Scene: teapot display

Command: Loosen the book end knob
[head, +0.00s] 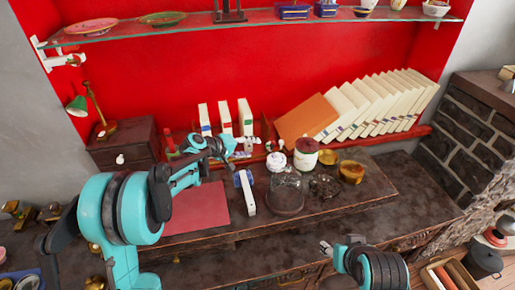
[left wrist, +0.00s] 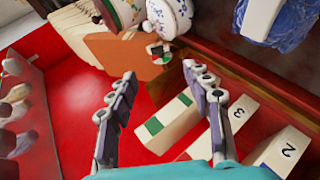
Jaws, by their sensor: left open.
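In the head view a small pale knob (head: 268,146) sits at the shelf's front, right of the upright white books. My left gripper (head: 232,147) is open in front of these books, left of the knob. Its two spread fingers (left wrist: 158,82) show in the left wrist view with nothing between them. My right gripper (head: 326,247) is low over the desk's front; its fingers are too small to judge.
Three numbered white books (head: 225,117) stand left of the knob. An orange book (head: 307,117) leans with several cream books at right. A red mat (head: 200,208) lies on the desk.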

